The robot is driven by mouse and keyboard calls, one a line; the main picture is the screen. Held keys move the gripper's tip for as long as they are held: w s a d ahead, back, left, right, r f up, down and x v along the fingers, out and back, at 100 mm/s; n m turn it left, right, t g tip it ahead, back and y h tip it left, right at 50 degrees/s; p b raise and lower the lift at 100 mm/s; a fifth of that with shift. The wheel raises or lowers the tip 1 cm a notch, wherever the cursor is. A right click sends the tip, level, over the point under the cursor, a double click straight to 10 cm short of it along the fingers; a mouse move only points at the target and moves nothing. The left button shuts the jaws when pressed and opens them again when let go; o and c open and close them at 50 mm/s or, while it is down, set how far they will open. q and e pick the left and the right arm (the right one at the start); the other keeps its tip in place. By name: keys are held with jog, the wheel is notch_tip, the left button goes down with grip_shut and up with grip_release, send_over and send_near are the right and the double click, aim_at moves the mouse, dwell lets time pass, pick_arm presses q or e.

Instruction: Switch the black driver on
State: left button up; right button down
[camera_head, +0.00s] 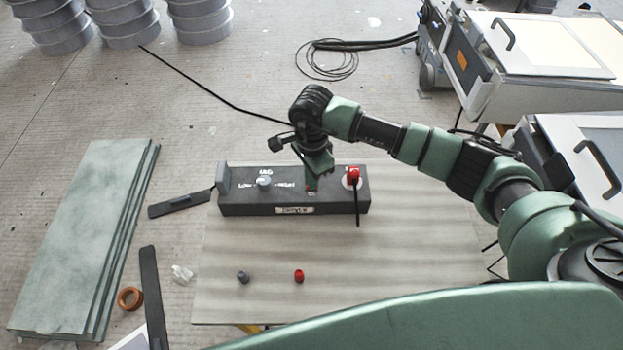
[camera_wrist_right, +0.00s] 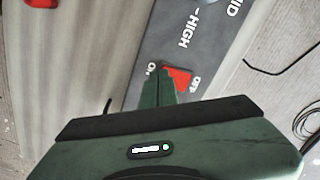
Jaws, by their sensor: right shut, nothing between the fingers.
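The black driver (camera_head: 240,203) is a long dark box on the table. It has a grey knob (camera_head: 264,181) marked LOW, MID and HIGH, and a red plug (camera_head: 353,174) at its right end. In the right wrist view its red switch (camera_wrist_right: 181,77) lies between the labels ON and OFF. My right gripper (camera_head: 312,187) is shut and empty, pointing down over the switch. In the wrist view its fingertips (camera_wrist_right: 163,72) are at the ON side and hide part of the switch. I cannot tell whether they press it. My left gripper is not in view.
The table (camera_head: 400,250) carries a small red cap (camera_head: 299,276) and a small grey cap (camera_head: 243,277) in front of the driver. Green boards (camera_head: 85,230) are stacked at the left. A black cable runs from behind the driver. The table's right half is clear under my arm.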

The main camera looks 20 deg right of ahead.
jog(key=shift+f, duration=0.35)
jog(key=shift+r, duration=0.1)
jog(key=shift+r+p, duration=1.55)
jog(key=shift+r, duration=1.9)
